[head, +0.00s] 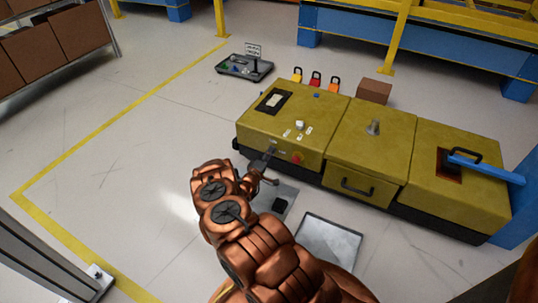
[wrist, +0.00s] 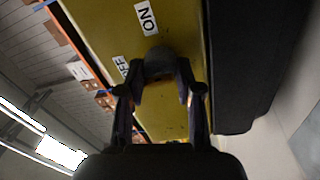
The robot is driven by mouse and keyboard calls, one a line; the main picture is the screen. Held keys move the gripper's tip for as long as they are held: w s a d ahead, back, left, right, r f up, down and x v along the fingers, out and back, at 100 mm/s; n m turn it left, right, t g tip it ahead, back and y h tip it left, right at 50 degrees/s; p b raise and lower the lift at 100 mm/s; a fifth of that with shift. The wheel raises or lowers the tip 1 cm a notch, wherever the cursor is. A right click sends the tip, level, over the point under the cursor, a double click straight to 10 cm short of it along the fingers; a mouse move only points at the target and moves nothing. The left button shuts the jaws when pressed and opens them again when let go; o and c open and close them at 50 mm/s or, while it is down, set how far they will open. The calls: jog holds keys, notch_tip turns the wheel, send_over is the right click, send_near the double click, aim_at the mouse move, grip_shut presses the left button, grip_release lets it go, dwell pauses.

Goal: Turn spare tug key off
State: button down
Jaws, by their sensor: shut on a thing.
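The yellow dashboard module (head: 300,110) stands on the floor right of centre in the head view. My gripper (head: 265,163) is at the front face of its left section. In the wrist view my gripper (wrist: 161,88) is shut on a dark, rounded key (wrist: 160,62) on the yellow panel. The key's exact angle cannot be told. In the head view my gripper hides the key.
A red button (head: 296,158) sits close right of my gripper. Small padlocks (head: 315,79) and a brown box (head: 374,91) stand behind the module. A metal tray (head: 328,247) lies on the floor in front.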

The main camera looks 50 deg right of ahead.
jog(key=c, duration=0.8)
grip_release()
jog(key=shift+o, duration=0.2)
jog(key=shift+a, duration=0.15)
jog(key=v, duration=1.1)
jog(key=shift+a, duration=0.4)
jog(key=shift+s, duration=0.1)
